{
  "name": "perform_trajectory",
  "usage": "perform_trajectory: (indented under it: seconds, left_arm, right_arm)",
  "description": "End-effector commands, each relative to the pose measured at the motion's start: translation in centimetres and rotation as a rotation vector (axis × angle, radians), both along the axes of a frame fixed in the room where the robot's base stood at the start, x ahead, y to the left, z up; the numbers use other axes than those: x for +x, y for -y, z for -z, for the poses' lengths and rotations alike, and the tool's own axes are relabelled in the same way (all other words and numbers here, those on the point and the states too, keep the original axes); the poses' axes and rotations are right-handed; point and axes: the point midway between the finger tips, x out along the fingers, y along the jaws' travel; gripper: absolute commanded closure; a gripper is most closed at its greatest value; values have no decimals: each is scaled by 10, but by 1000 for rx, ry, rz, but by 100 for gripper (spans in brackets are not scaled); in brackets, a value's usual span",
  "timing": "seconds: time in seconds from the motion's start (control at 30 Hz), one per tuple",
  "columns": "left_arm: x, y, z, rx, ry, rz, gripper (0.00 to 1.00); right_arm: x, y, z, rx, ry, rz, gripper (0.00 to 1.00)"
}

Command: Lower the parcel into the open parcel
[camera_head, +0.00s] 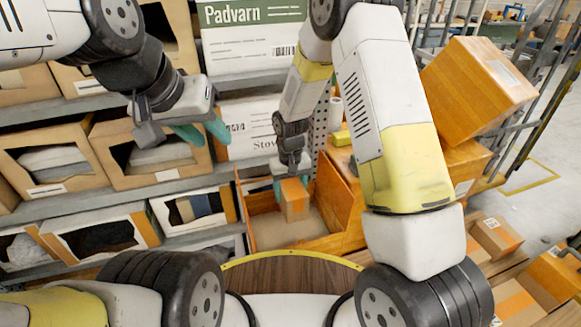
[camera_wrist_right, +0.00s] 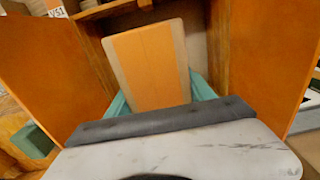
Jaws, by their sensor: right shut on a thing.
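The small parcel (camera_head: 295,203) is a brown box with an orange band. My right gripper (camera_head: 291,181) is shut on it, fingers at its two sides, pointing down. The open parcel (camera_head: 341,205) is a larger orange-brown box with raised flaps. The small parcel is at its mouth, over the pale interior; I cannot tell whether it touches the bottom. In the right wrist view the small parcel (camera_wrist_right: 150,66) sits between teal fingers (camera_wrist_right: 160,98), with the open parcel's flaps (camera_wrist_right: 45,70) on both sides. My left gripper (camera_head: 203,132) is open and empty before the shelves.
Shelves with open boxes (camera_head: 150,152) and white Padvarn (camera_head: 253,40) and Stow cartons (camera_head: 250,115) stand to the left and behind. A large tilted carton (camera_head: 478,88) is at the right. More parcels (camera_head: 497,238) lie at the lower right. Clear floor (camera_head: 545,150) shows at the far right.

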Motion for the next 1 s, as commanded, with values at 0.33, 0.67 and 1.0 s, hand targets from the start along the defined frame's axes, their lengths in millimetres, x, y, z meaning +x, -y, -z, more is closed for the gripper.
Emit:
perform_trajectory:
  seconds: [0.33,0.67,1.0]
  left_arm:
    - [0,0,0,0,0,0,64]
    - [0,0,0,0,0,0,64]
    - [0,0,0,0,0,0,64]
  right_arm:
    - [-1,0,43,-1,-3,0,95]
    - [0,0,82,-1,-2,0,95]
    - [0,0,117,0,-1,0,95]
